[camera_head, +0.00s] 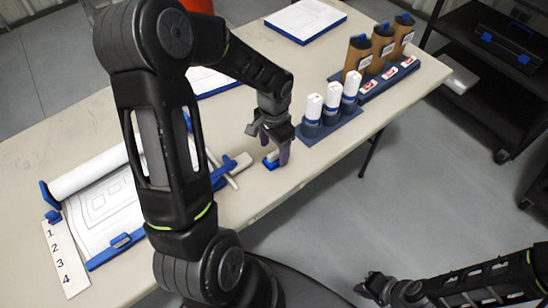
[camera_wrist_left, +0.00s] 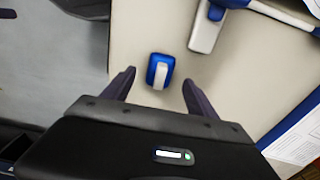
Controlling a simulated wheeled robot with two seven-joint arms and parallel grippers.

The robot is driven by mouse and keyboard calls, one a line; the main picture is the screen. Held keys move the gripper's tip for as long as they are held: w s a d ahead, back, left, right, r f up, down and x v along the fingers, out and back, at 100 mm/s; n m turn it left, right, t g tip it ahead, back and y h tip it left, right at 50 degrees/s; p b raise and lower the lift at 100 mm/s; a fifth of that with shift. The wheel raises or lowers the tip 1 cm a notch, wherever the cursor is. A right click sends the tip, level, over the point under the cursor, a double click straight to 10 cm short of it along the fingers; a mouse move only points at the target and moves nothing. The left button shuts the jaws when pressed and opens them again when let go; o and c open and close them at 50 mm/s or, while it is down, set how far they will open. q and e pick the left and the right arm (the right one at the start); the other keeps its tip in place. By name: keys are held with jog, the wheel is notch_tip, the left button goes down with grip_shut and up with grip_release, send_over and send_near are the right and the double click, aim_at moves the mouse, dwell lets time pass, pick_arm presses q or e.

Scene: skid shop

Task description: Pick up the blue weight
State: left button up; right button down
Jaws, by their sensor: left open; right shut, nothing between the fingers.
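The blue weight (camera_wrist_left: 160,71) is a small blue block with a white top. It lies on the table in the left wrist view, just beyond and between my left fingertips. In the head view the blue weight (camera_head: 268,163) is partly hidden by my left gripper (camera_head: 272,150), which points down over it. My left gripper (camera_wrist_left: 158,80) is open, one finger on each side, with nothing held. My right gripper (camera_head: 374,286) is low at the bottom right, off the table, shut and empty.
The table (camera_head: 300,175) holds a drawing sheet (camera_head: 108,208) with blue clips, a numbered strip (camera_head: 64,257), and white tools (camera_head: 232,168) left of the weight. White bottles (camera_head: 332,97) in a blue rack and brown bottles (camera_head: 382,46) stand to the right. A black cart (camera_head: 495,60) is beyond.

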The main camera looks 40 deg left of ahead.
aim_at(274, 158)
pick_arm(q)
notch_tip(274, 158, down, 3)
jog(key=shift+r, duration=0.15)
dwell(0.5)
grip_shut()
dwell(0.5)
